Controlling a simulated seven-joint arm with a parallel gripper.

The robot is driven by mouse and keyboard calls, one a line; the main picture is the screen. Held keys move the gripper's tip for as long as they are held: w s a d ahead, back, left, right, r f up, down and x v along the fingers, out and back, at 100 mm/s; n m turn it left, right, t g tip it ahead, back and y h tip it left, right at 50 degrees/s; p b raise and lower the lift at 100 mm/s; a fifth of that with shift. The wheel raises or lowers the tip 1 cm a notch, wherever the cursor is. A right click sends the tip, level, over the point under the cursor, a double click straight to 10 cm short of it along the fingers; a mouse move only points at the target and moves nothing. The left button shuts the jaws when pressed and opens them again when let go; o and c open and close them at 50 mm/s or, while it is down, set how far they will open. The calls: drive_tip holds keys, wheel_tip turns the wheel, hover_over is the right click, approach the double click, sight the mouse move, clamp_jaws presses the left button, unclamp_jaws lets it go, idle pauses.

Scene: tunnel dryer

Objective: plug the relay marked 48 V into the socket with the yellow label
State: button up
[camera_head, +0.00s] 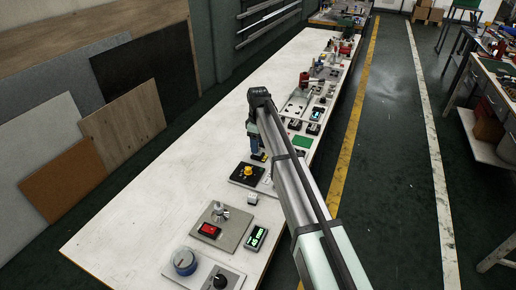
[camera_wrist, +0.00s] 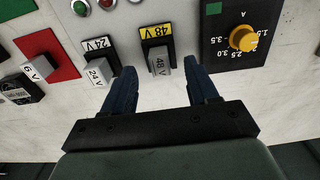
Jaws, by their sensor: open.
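The grey relay marked 48 V (camera_wrist: 161,66) shows in the middle of the wrist view. It is at the dark socket with the yellow label (camera_wrist: 155,32), which also reads 48 V. It appears to be in that socket, but I cannot see whether it is fully seated. My gripper (camera_wrist: 161,78) is open, with one blue finger on each side of the relay and a gap to both. In the head view my gripper (camera_head: 257,152) points down at the bench, and the relay there is too small or hidden to tell.
Left of it, a relay marked 24 V (camera_wrist: 99,72) is at a socket with a white label (camera_wrist: 96,45). A relay marked 6 V (camera_wrist: 27,84) is further left by a red patch (camera_wrist: 49,54). A black panel with a yellow knob (camera_wrist: 243,38) is close on the right.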

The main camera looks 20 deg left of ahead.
wheel_tip(320, 180, up, 11)
drive_tip(key=shift+f, duration=0.15)
idle(0.6)
